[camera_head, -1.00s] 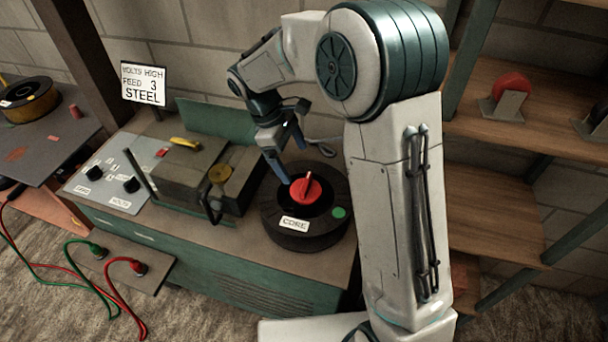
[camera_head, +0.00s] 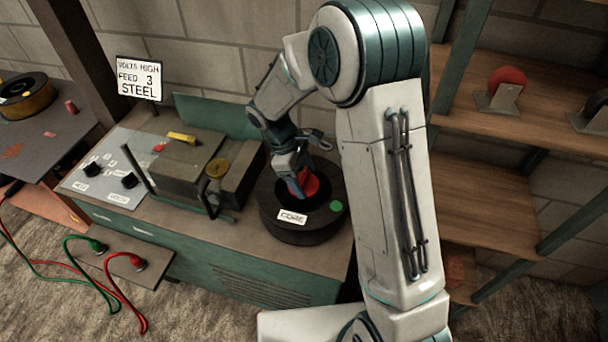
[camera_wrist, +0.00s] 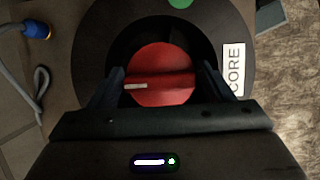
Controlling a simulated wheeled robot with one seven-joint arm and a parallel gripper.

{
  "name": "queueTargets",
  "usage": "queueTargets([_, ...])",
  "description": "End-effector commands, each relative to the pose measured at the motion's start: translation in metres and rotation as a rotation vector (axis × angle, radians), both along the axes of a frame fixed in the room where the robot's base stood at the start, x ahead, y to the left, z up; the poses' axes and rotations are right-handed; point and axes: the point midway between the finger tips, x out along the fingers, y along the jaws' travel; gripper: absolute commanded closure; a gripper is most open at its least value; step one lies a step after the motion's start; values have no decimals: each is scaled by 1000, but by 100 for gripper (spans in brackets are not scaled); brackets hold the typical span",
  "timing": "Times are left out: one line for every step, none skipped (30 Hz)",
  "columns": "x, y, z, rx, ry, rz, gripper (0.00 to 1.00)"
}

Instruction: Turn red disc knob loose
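The red disc knob (camera_head: 309,187) sits in the centre of a black spool (camera_head: 290,235) labelled CORE, on top of the green machine. In the wrist view the red knob (camera_wrist: 160,90) shows a raised bar across its middle with a white mark on its left part. My gripper (camera_head: 298,188) is down at the knob, pointing into the spool's centre. In the wrist view its two fingers (camera_wrist: 160,88) stand on the left and right of the knob, apart, near the ends of the bar. Whether they touch it I cannot tell.
A panel (camera_head: 105,172) with black knobs and a sign (camera_head: 139,78) are further left. A wooden shelf (camera_head: 490,205) stands at the right. A cable (camera_wrist: 30,80) lies beside the spool.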

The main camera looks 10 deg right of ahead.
Motion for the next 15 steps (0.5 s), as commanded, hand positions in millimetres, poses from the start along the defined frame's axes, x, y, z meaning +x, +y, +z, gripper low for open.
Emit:
queueTargets([0, 0, 0, 0, 0, 0, 41])
queueTargets([0, 0, 0, 0, 0, 0, 49])
queueTargets([0, 0, 0, 0, 0, 0, 52])
queueTargets([0, 0, 0, 0, 0, 0, 52])
queueTargets([0, 0, 0, 0, 0, 0, 52])
queueTargets([0, 0, 0, 0, 0, 0, 52])
queueTargets([0, 0, 0, 0, 0, 0, 52])
queueTargets([0, 0, 0, 0, 0, 0, 52])
queueTargets([0, 0, 0, 0, 0, 0, 52])
queueTargets([0, 0, 0, 0, 0, 0, 52])
queueTargets([0, 0, 0, 0, 0, 0, 52])
queueTargets([0, 0, 0, 0, 0, 0, 52])
queueTargets([0, 0, -1, 0, 0, 1, 52])
queueTargets([0, 0, -1, 0, 0, 1, 52])
queueTargets([0, 0, -1, 0, 1, 1, 52])
